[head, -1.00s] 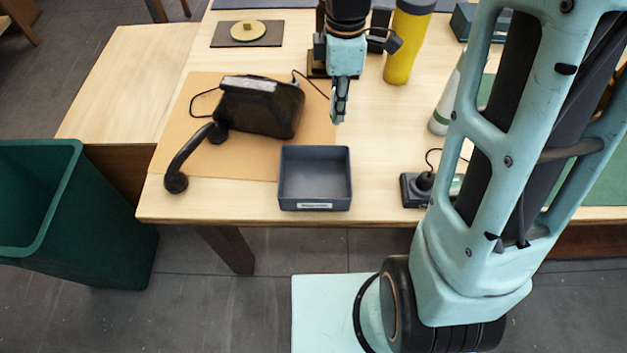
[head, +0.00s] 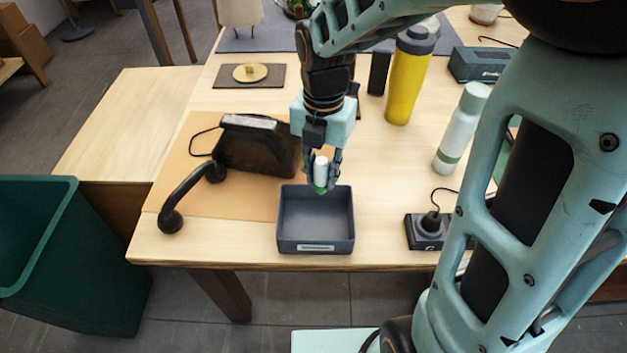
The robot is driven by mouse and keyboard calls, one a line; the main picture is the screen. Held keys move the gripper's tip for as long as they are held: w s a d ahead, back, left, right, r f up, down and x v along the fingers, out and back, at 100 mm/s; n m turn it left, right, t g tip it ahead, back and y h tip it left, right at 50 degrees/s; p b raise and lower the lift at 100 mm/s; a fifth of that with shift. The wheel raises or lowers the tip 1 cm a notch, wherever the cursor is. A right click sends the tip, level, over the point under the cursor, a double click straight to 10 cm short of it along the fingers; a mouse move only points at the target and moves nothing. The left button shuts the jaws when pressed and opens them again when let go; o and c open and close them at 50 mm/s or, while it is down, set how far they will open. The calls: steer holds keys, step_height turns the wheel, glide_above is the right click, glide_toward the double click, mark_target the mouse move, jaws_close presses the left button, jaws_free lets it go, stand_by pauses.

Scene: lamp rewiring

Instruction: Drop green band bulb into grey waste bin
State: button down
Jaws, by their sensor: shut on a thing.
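My gripper (head: 321,180) points down in the head view and is shut on a small white bulb with a green band (head: 320,172). The bulb hangs upright over the back part of a dark grey open bin (head: 316,247), which has a white label on its front. The label is too small to read with certainty. The bin stands near the table's front edge and looks empty. I cannot tell exactly how high the bulb is above the rim.
A black telephone (head: 250,143) with its handset (head: 188,195) off lies left of the bin. A yellow bottle (head: 405,80), a white bottle with a green band (head: 460,130) and a black socket box (head: 425,233) stand to the right. A large green bin (head: 65,270) stands on the floor at left.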

mark_target(321, 188)
steer(key=shift+f+b, duration=1.8)
steer(key=shift+f, duration=0.6)
steer(key=c, duration=1.6)
jaws_free()
steer(key=shift+r, duration=0.1)
step_height(321, 188, up, 12)
